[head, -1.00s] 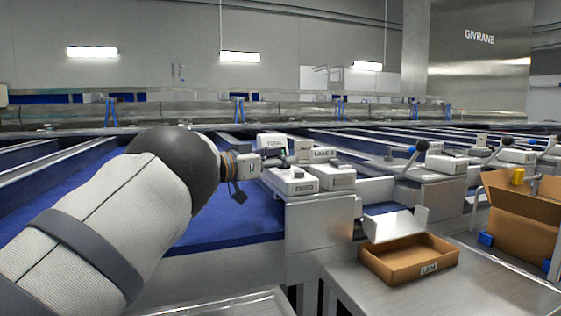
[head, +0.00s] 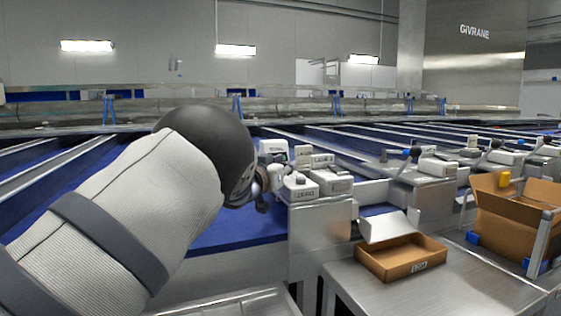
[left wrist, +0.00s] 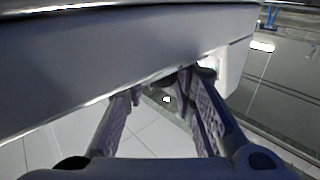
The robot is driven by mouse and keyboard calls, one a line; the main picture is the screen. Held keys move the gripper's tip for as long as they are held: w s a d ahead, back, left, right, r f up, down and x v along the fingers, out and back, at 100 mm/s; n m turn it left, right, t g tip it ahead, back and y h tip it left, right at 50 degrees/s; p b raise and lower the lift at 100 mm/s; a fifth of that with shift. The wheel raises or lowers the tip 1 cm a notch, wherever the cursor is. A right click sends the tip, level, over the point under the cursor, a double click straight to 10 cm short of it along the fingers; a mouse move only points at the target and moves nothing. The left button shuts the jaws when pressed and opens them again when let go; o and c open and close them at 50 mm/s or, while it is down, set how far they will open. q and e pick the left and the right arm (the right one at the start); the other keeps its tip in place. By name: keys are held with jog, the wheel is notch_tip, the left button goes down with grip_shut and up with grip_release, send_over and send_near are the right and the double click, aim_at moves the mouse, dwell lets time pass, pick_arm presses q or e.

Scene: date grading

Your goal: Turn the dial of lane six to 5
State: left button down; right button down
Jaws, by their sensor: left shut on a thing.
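My left gripper (head: 272,182) is at the left side of a cluster of white control boxes, mostly hidden behind my wrist in the head view. A small sign (head: 322,159) behind the boxes seems to read lane 6. The front white box (head: 299,191) has a dark knob on top and a small label on its front. In the left wrist view, the gripper's two fingers (left wrist: 170,98) close around a small dark part, apparently the dial, beside a large grey panel (left wrist: 110,70). The dial's setting cannot be read. My right gripper is out of view.
An open carton (head: 400,268) stands on a steel table (head: 350,291) to the right of the boxes. A larger box (head: 510,222) is at the far right. Blue conveyor lanes (head: 235,232) run behind and below my arm. More white boxes (head: 437,167) line the lanes rightwards.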

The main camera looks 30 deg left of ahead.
pick_arm(q)
jog(key=shift+r, duration=0.15)
jog(key=c, duration=1.3)
grip_release()
jog(key=shift+s, duration=0.1)
jog(key=s, duration=1.2)
jog(key=shift+d, duration=0.2)
